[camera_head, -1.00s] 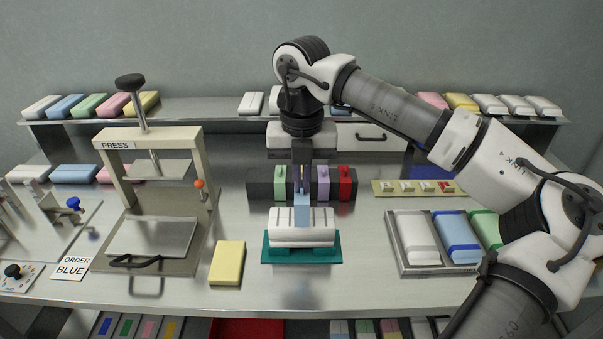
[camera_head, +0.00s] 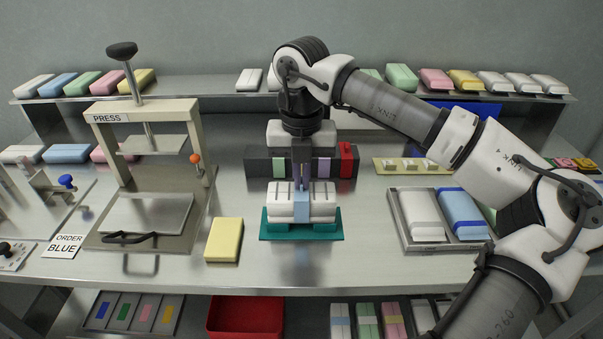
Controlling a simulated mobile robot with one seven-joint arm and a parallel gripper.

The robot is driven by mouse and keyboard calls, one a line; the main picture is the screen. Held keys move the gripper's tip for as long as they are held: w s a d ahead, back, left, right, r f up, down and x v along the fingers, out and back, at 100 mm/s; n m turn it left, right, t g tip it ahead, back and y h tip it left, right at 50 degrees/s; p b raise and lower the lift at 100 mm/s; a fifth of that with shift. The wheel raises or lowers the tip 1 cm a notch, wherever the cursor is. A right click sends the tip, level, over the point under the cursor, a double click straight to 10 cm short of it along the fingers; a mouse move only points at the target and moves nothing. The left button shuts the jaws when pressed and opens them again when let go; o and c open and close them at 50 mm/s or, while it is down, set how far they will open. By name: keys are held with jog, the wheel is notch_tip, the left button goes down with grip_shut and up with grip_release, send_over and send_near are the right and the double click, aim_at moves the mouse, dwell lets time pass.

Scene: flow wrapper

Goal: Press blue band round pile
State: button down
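The pile (camera_head: 274,205) is a stack of white packs in a teal holder (camera_head: 275,236) at the middle of the bench. The light blue band (camera_head: 302,207) lies across the pile's top and hangs down its front face; its back side is hidden. My gripper (camera_head: 302,187) points straight down over the pile's middle. Its narrow fingers are close together, with the tips at the band's upper part. They appear shut on the band, though the contact is small in view.
The press (camera_head: 150,112) stands left, with a yellow block (camera_head: 224,240) between it and the pile. A dark rack (camera_head: 259,165) with coloured bands is close behind. A tray (camera_head: 401,241) of packs is at right. An order card (camera_head: 63,246) reads BLUE.

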jog(key=shift+f+b, duration=0.4)
jog(key=shift+b, duration=0.1)
dwell(1.3)
jog(key=c, duration=2.1)
grip_release()
jog(key=o, duration=0.5)
notch_tip(320, 180, up, 14)
jog(key=shift+f, duration=0.1)
